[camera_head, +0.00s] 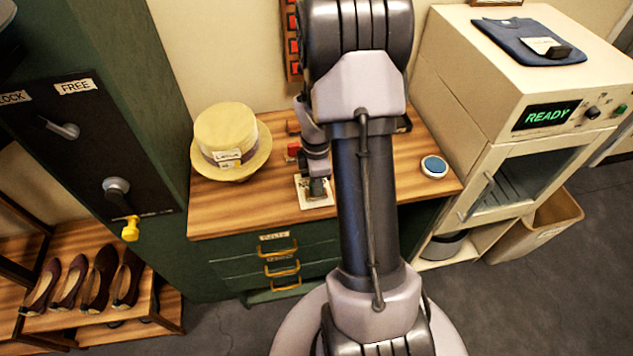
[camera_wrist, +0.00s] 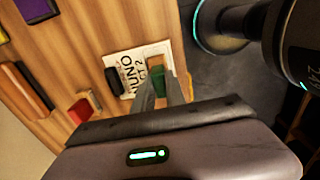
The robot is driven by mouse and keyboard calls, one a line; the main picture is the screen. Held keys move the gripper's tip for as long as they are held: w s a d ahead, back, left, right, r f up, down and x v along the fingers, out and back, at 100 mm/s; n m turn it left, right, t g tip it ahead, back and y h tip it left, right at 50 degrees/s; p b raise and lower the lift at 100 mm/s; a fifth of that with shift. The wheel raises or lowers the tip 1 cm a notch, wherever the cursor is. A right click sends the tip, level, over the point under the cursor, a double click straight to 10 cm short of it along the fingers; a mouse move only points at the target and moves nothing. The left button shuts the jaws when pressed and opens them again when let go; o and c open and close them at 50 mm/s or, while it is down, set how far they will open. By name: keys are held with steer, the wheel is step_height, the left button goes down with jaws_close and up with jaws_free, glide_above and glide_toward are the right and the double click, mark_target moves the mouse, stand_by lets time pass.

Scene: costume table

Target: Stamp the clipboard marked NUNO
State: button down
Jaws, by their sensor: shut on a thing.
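The clipboard marked NUNO (camera_wrist: 127,68) lies on the wooden counter, with "ACT 2" partly readable on its white sheet and a black clip (camera_wrist: 113,82) at one end. In the head view, the clipboard (camera_head: 304,193) lies near the counter's front edge. My gripper (camera_wrist: 161,88) is shut on a small green stamp (camera_wrist: 157,78) with a brown wooden part. The stamp is over the sheet and hides part of it. I cannot tell whether it touches the paper. In the head view, my gripper (camera_head: 318,182) is over the clipboard, and my arm hides part of the counter.
A red block (camera_wrist: 79,110) lies beside the clipboard. A straw hat (camera_head: 225,140) stands left on the counter (camera_head: 215,220); a round blue-topped pad (camera_head: 433,166) lies right. A cream cabinet reading READY (camera_head: 545,116) stands at right, a dark green cabinet (camera_head: 130,60) at left.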

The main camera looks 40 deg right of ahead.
steer(key=shift+f+b, duration=0.35)
steer(key=shift+f, duration=0.25)
stand_by(1.5)
step_height(320, 180, up, 7)
steer(key=p, duration=0.6)
steer(key=shift+r, duration=0.15)
steer(key=shift+s+a, duration=0.1)
stand_by(0.3)
